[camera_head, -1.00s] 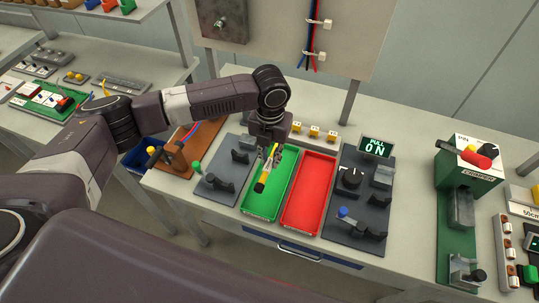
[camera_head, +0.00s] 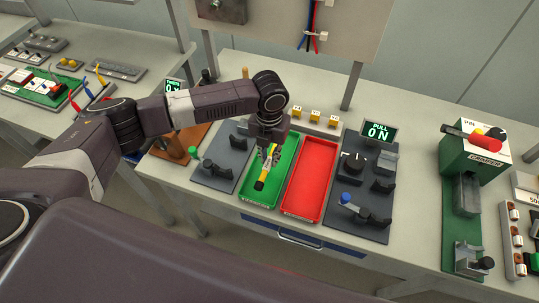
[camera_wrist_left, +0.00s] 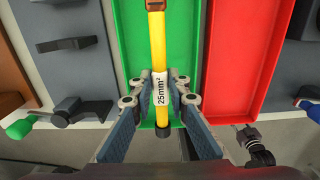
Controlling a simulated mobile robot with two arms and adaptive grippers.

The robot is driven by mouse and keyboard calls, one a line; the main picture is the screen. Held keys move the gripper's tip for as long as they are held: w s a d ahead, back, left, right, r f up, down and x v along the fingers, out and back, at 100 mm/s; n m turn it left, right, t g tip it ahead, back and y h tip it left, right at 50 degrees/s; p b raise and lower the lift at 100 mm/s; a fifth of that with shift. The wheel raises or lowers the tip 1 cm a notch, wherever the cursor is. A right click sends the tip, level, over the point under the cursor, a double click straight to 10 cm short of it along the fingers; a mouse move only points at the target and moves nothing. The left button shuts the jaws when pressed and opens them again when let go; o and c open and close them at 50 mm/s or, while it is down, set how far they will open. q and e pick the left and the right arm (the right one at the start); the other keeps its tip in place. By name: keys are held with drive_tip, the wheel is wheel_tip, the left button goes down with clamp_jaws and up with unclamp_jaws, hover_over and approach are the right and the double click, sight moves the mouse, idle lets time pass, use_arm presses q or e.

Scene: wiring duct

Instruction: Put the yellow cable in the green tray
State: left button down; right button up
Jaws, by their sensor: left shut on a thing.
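The yellow cable (camera_head: 263,177) is a short piece with a dark end and a white label. In the left wrist view the yellow cable (camera_wrist_left: 158,50) runs lengthwise over the green tray, and its label reads 25mm². My left gripper (camera_head: 268,158) points down over the green tray (camera_head: 285,169), shut on the cable. In the left wrist view the left gripper's fingers (camera_wrist_left: 161,92) sit on both sides of the label. The green tray (camera_wrist_left: 185,40) lies beneath the cable; I cannot tell whether the cable touches its floor. My right gripper is not in view.
A red tray (camera_head: 308,183) lies directly right of the green one. Small yellow blocks (camera_head: 315,115) line the back. A crimper (camera_head: 470,160) stands far right.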

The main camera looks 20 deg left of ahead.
use_arm(q)
drive_tip(key=c, duration=1.8)
unclamp_jaws()
drive_tip(key=shift+o, duration=0.2)
wheel_tip(320, 180, up, 12)
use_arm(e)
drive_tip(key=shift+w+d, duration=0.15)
